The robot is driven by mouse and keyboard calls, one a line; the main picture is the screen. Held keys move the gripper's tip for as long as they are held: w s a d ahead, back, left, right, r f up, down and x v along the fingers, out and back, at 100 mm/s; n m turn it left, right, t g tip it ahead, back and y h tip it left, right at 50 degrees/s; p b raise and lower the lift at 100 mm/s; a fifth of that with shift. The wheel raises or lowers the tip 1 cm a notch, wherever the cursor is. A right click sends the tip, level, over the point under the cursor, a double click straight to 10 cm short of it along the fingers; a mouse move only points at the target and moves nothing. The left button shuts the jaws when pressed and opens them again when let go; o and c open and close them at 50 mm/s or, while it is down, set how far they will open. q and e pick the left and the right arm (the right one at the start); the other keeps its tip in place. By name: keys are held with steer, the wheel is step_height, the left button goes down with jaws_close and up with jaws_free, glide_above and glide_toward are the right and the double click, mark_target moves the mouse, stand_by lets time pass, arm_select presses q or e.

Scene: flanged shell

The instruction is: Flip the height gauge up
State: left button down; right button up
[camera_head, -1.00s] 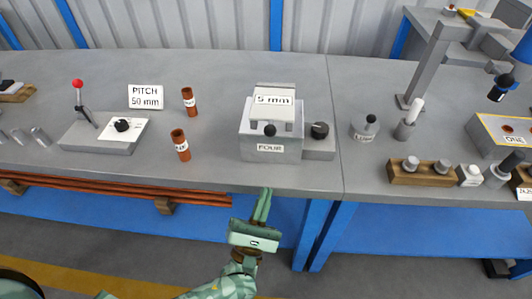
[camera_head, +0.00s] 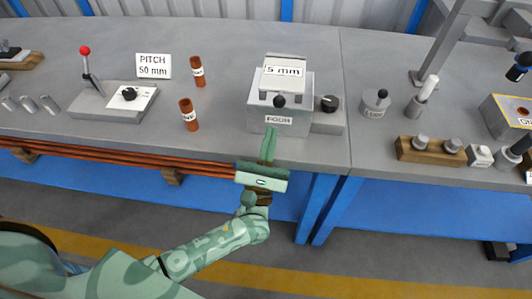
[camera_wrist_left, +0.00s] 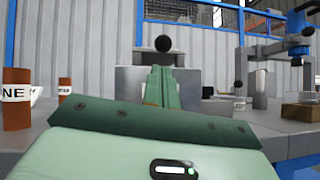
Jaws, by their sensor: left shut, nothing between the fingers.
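A grey block (camera_head: 257,118) labelled FOUR stands on the bench. On top is a plate marked 5 mm (camera_head: 281,82), apparently the height gauge, with a black ball knob (camera_head: 280,101) at its front. In the left wrist view the knob (camera_wrist_left: 163,44) shows just above my fingertips, with the block (camera_wrist_left: 128,82) behind them. My left gripper (camera_head: 271,130) is shut and empty, in front of the block's face and below the knob. I cannot tell whether the fingers touch the block. My right gripper is not in view.
A black dial (camera_head: 330,102) sits right of the block. Two brown cylinders (camera_head: 190,115) stand to its left, near a red-knobbed lever (camera_head: 87,62). A round grey weight (camera_head: 375,103) and a wooden holder (camera_head: 430,152) are to the right.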

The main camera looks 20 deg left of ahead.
arm_select(q)
steer(key=shift+x, duration=1.85)
steer(key=shift+r, duration=0.1)
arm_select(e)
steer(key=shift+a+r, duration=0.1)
